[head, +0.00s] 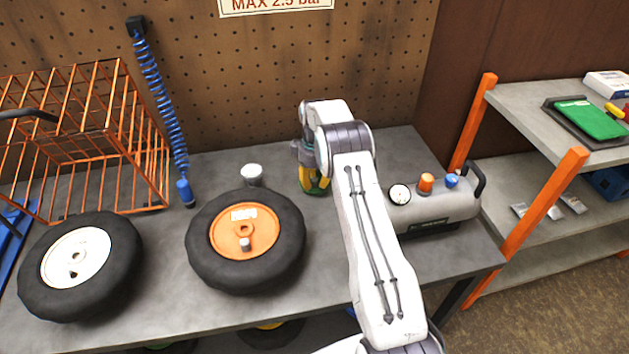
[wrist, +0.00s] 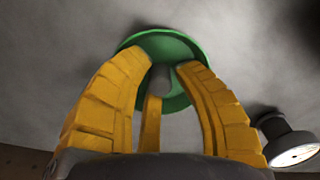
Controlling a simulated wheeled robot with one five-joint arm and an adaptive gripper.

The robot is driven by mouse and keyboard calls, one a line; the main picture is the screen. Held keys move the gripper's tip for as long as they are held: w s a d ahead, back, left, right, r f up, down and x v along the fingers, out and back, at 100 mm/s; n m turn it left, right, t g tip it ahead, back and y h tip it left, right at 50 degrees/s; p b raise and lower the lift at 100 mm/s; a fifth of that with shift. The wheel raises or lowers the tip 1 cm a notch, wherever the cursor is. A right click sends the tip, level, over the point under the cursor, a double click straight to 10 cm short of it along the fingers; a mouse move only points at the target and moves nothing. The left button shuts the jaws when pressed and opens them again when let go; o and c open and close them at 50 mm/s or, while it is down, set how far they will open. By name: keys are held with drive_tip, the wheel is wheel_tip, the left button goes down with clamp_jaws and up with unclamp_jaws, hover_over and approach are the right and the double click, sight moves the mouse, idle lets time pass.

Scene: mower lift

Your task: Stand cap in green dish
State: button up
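The green dish (wrist: 165,44) lies on the grey bench top in the wrist view, beneath my fingers. In the head view, only a bit of green shows around my gripper (head: 313,180), and my arm hides much of that spot. My gripper's yellow fingers (wrist: 168,75) also fill the wrist view. They close around a small dark grey cap (wrist: 161,80), which appears gripped between the fingertips over the dish. I cannot tell whether the cap touches the dish floor.
An air tank with a gauge (head: 440,205) stands right of my arm. A wheel with an orange hub (head: 225,262), a white-topped pot (head: 252,174), another wheel (head: 50,285) and an orange wire basket (head: 95,150) are to the left. A shelf rack (head: 530,235) is at right.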

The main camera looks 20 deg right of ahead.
wheel_tip(320, 180, up, 12)
wheel_tip(320, 180, up, 9)
hover_over(315, 179)
drive_tip(key=s+a, duration=0.4)
drive_tip(key=s+a+r+m+t, duration=0.15)
drive_tip(key=s+a+r, duration=0.25)
drive_tip(key=s+r, duration=0.45)
drive_tip(key=s+a+f+m+t, duration=0.1)
drive_tip(key=s+a+f, duration=0.1)
drive_tip(key=s, duration=1)
drive_tip(key=s+a+f+t, duration=0.1)
drive_tip(key=s+a+f, duration=0.1)
drive_tip(key=s, duration=1.1)
drive_tip(key=shift+s+a+f+m, duration=0.2)
drive_tip(key=shift+a+f+m, duration=0.15)
drive_tip(key=shift+f, duration=0.5)
